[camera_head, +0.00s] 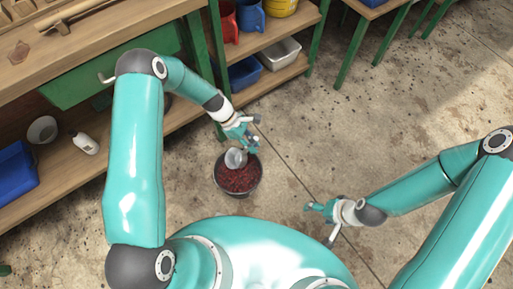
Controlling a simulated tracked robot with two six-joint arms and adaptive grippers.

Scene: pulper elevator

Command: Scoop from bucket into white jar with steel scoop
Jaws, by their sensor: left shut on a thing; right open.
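A dark bucket (239,195) stands on the floor in front of me, holding dark red contents. My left gripper (248,143) is above the bucket's far rim, shut on the steel scoop (236,158). The scoop's round bowl is over the far part of the red contents; I cannot tell whether it touches them or holds any. My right gripper (322,222) is open and empty above the floor, right of the bucket. On the lower shelf at left are a round white vessel (42,130) and a small white bottle (85,143); I cannot tell which is the white jar.
A green-framed wooden bench (90,45) with a lower shelf runs along the left. A blue bin (14,172) sits on that shelf. Another shelf (275,78) at top holds red, blue, yellow and white containers. The concrete floor at right is clear.

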